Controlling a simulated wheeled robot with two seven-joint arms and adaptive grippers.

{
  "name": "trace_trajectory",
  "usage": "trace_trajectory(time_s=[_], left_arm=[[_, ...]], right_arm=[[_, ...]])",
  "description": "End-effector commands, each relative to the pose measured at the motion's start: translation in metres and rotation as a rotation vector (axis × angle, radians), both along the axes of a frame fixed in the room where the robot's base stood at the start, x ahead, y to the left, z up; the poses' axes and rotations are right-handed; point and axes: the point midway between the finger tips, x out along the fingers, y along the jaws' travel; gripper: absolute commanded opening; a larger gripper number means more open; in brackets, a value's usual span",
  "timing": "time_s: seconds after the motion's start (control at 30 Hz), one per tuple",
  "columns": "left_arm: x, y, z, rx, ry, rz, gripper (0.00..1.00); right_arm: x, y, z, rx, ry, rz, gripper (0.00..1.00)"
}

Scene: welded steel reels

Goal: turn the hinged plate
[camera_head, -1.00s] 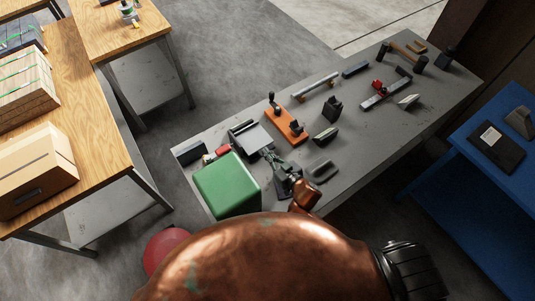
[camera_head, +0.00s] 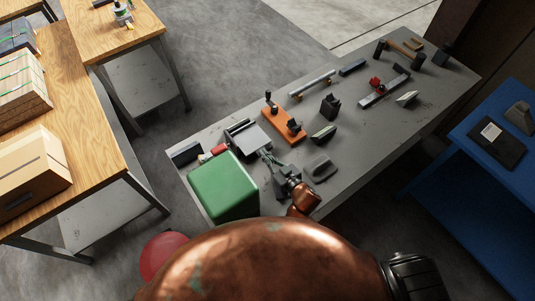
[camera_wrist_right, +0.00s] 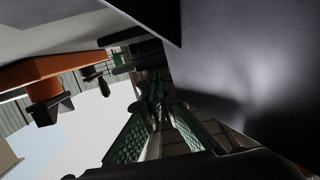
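The hinged plate appears to be the flat grey plate (camera_head: 252,138) near the left end of the grey bench, lying tilted beside a dark bar. In the right wrist view a large grey sheet-like surface (camera_wrist_right: 255,60) fills the upper right, probably the same plate seen close up. My right gripper (camera_head: 265,156) has its fingertips at the plate's near edge; I cannot tell whether they touch it. Its green-padded fingers (camera_wrist_right: 157,88) run close together towards the tips in the wrist view, and the gap there is dark and unclear. My left gripper is not in view.
A green box (camera_head: 222,187) stands close left of my right gripper. An orange base with black knobs (camera_head: 284,122) lies just beyond the plate. A grey block (camera_head: 317,167) sits to the right. Several other fixtures lie further along the bench (camera_head: 352,132).

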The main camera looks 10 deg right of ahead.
Motion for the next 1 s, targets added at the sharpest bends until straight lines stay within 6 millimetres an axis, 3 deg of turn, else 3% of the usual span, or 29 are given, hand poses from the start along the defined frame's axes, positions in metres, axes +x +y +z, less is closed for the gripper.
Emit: trace_trajectory(time_s=[0.03, 0.17, 0.57, 0.8, 1.0], left_arm=[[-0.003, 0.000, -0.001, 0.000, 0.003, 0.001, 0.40], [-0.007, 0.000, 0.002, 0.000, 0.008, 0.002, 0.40], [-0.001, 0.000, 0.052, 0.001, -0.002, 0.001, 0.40], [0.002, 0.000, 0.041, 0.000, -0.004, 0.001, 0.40], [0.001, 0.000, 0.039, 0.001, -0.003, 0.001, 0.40]], right_arm=[[-0.004, -0.002, -0.015, -0.012, 0.026, -0.003, 0.00], [-0.005, -0.002, -0.012, -0.011, 0.027, -0.005, 0.00], [-0.005, -0.001, 0.046, -0.001, 0.004, 0.000, 0.00], [-0.055, -0.027, 0.052, -0.003, 0.003, 0.001, 0.00], [-0.080, -0.039, 0.061, -0.001, 0.001, 0.002, 0.00]])
